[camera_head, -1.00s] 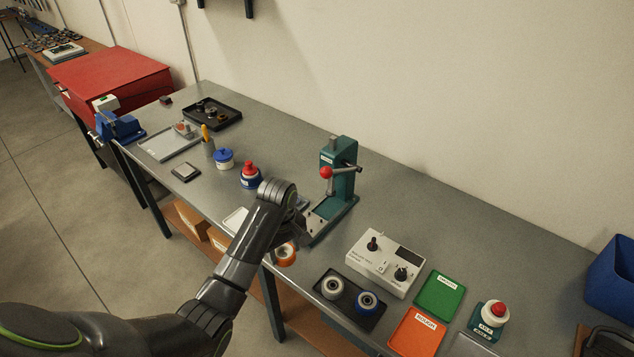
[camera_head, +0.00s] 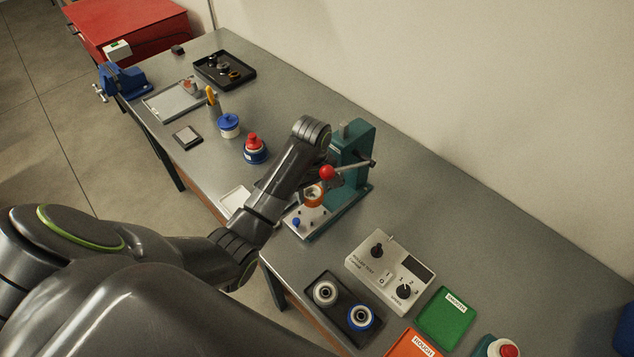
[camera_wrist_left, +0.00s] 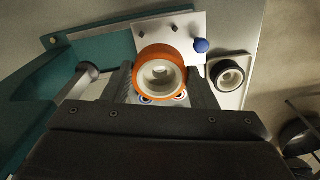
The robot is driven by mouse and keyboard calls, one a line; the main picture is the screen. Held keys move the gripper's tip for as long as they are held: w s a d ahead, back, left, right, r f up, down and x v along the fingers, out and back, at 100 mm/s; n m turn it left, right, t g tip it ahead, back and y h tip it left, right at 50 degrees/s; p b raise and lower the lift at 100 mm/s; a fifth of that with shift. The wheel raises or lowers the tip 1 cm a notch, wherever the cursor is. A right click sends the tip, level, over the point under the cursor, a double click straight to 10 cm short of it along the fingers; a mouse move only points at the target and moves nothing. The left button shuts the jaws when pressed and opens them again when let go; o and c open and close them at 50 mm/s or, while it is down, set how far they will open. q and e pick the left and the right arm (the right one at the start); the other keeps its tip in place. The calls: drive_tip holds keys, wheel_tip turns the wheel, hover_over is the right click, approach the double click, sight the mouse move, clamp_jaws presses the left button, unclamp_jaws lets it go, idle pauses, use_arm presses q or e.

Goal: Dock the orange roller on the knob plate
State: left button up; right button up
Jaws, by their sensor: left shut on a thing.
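The orange roller (camera_head: 314,197), an orange ring with a pale hub, is held in my left gripper (camera_head: 312,187) beside the green press. The roller also shows in the left wrist view (camera_wrist_left: 160,60), between the two dark fingers, which are shut on it. A light plate with a blue knob (camera_head: 296,222) lies at the press base. The plate (camera_wrist_left: 172,24) and its blue knob (camera_wrist_left: 201,45) show just beyond the roller in the wrist view. The roller seems above the plate; contact cannot be told. My right gripper is not in view.
The green press (camera_head: 352,150) with a red-balled lever stands close beside my gripper. A black tray (camera_head: 326,310) with two rollers and a control box (camera_head: 390,272) lie nearer. A dark roller (camera_wrist_left: 228,75) sits on a pale tray right of the gripper in the wrist view.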

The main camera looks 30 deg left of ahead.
sight(312, 198)
use_arm(q)
drive_tip(key=shift+f, duration=0.4)
drive_tip(key=shift+s+f, duration=0.15)
drive_tip(key=shift+f, duration=2.25)
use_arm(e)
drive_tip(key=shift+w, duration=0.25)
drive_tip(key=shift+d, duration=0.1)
use_arm(q)
drive_tip(key=shift+f, duration=0.6)
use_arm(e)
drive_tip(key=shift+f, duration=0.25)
use_arm(q)
drive_tip(key=o, duration=0.8)
drive_tip(key=shift+r, duration=0.1)
